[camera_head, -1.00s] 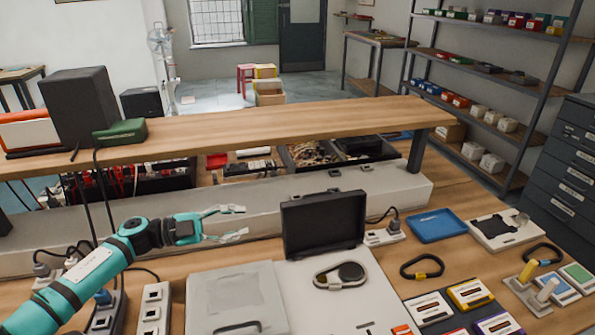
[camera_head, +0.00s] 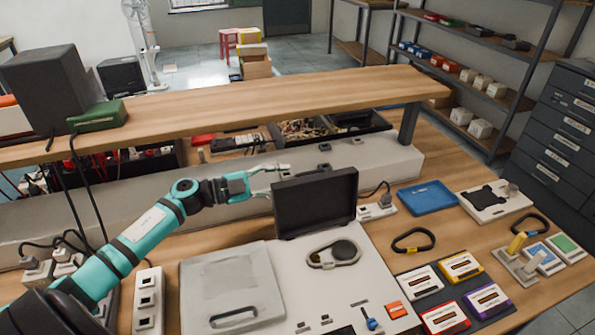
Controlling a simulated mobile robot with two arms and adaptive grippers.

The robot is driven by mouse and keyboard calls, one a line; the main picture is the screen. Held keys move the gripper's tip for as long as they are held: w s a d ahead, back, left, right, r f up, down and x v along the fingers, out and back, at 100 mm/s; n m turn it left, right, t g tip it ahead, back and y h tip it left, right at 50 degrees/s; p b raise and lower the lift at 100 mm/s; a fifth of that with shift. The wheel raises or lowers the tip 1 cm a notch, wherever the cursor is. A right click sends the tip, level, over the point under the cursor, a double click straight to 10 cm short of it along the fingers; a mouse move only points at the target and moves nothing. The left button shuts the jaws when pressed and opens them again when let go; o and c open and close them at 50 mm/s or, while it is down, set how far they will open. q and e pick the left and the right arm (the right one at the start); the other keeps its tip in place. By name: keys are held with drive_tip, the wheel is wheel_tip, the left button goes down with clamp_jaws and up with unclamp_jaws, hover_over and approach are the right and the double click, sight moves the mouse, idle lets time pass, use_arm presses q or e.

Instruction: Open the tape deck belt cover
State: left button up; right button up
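The tape deck (camera_head: 370,287) is a pale flat panel on the bench, with a belt loop and a dark round pulley (camera_head: 344,250) exposed on it. A black cover (camera_head: 315,205) stands upright at the panel's back edge, behind the belt loop. A light grey lid (camera_head: 230,285) with a handle cut-out lies flat at the left. My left gripper (camera_head: 279,180) is open, its fingertips at the black cover's upper left corner. I cannot tell whether they touch it. My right gripper is not in view.
A raised wooden shelf (camera_head: 230,102) runs behind the deck. Several cassettes (camera_head: 460,267), a blue tray (camera_head: 427,197) and black carabiner-like loops (camera_head: 413,241) lie to the right. A power strip (camera_head: 148,300) is at the left. Bare wood shows between the right-hand items.

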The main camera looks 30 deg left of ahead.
sight(298, 175)
use_arm(q)
drive_tip(key=shift+p+x, duration=0.35)
drive_tip(key=shift+x, duration=1.85)
drive_tip(key=shift+s, duration=0.1)
drive_tip(key=shift+c, duration=0.3)
clamp_jaws()
